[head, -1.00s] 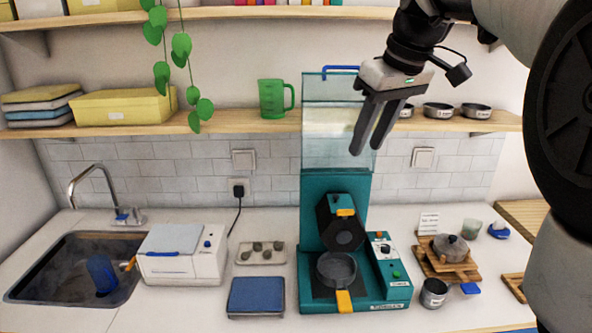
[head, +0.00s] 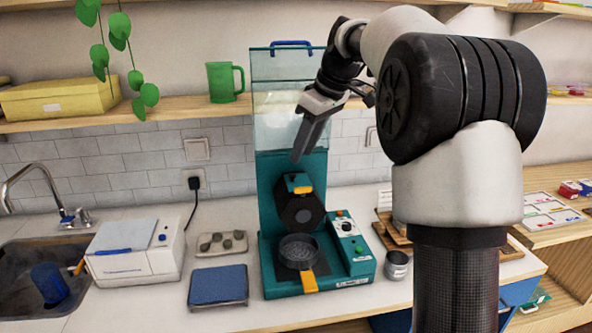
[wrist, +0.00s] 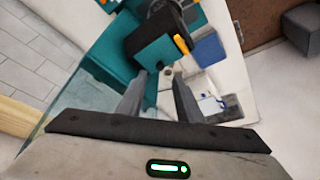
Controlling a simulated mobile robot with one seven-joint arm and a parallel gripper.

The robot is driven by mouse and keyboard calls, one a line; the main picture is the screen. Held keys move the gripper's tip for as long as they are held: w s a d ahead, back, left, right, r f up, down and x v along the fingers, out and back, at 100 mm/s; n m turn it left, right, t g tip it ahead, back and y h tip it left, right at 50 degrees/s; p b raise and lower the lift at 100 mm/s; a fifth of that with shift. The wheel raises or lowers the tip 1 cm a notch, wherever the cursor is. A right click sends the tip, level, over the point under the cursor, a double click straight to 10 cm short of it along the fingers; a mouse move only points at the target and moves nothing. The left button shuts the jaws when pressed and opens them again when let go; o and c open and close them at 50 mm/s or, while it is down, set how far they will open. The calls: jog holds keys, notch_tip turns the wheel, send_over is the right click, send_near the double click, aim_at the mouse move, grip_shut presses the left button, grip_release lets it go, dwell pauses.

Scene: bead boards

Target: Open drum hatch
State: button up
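The teal roaster-like machine (head: 268,220) stands on the counter. Its dark, many-sided drum (head: 300,214) has a yellow-orange tab (head: 300,189) on a teal part at its top; I take this tab to belong to the hatch. The hatch looks shut, though its edges are hard to make out. In the wrist view the drum (wrist: 150,38) and the orange tab (wrist: 182,44) lie beyond my fingertips. My gripper (head: 302,156) is above the drum, pointing down. In the wrist view its fingers (wrist: 160,80) are apart with nothing between them.
Below the drum is a round dark pan (head: 299,251) with a yellow handle. A control panel (head: 347,228) is at right. A blue-topped scale (head: 218,285) and white box (head: 135,255) stand left.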

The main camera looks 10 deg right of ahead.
aim_at(292, 174)
jog(key=x, duration=0.6)
jog(key=shift+f, duration=0.1)
jog(key=shift+c, duration=0.5)
grip_shut()
